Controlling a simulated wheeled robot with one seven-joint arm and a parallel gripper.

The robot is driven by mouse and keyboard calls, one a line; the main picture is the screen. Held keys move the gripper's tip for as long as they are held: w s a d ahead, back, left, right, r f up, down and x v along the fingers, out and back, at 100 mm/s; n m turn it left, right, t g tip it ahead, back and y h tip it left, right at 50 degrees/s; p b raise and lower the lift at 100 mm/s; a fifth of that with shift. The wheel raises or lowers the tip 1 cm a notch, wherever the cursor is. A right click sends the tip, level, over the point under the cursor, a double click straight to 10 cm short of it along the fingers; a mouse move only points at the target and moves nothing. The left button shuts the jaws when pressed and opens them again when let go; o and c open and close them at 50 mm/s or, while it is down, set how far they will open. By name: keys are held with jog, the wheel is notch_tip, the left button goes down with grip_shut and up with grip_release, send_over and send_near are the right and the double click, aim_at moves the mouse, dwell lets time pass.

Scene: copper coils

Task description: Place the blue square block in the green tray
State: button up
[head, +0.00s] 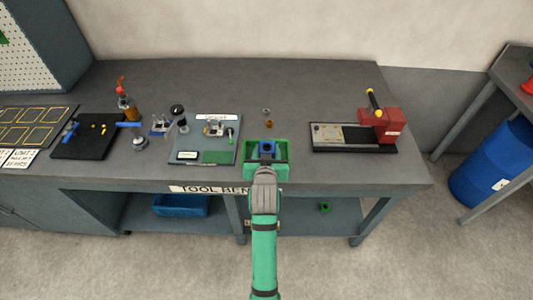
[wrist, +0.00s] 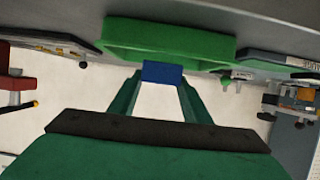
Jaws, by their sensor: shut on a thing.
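The blue square block (wrist: 163,73) is between the fingertips of my gripper (wrist: 160,80) in the wrist view. My gripper is shut on it. The green tray (wrist: 170,38) lies just beyond the block in the wrist view. In the head view the block (head: 267,148) shows over the green tray (head: 284,149), near the bench's front edge. My arm and gripper cover the tray's front part. I cannot tell whether the block touches the tray floor.
Left of the tray is a grey board (head: 225,143) with a green patch. To the right stands a red machine (head: 380,125) on a dark base. A black mat (head: 88,135) with tools lies further left.

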jog(key=shift+w+a+f, duration=0.1)
jog(key=shift+a+f, duration=0.05)
jog(key=shift+f, duration=0.65)
jog(key=shift+a+f, duration=0.1)
jog(key=shift+f, duration=0.7)
jog(key=shift+f, duration=0.15)
jog(key=o, duration=1.2)
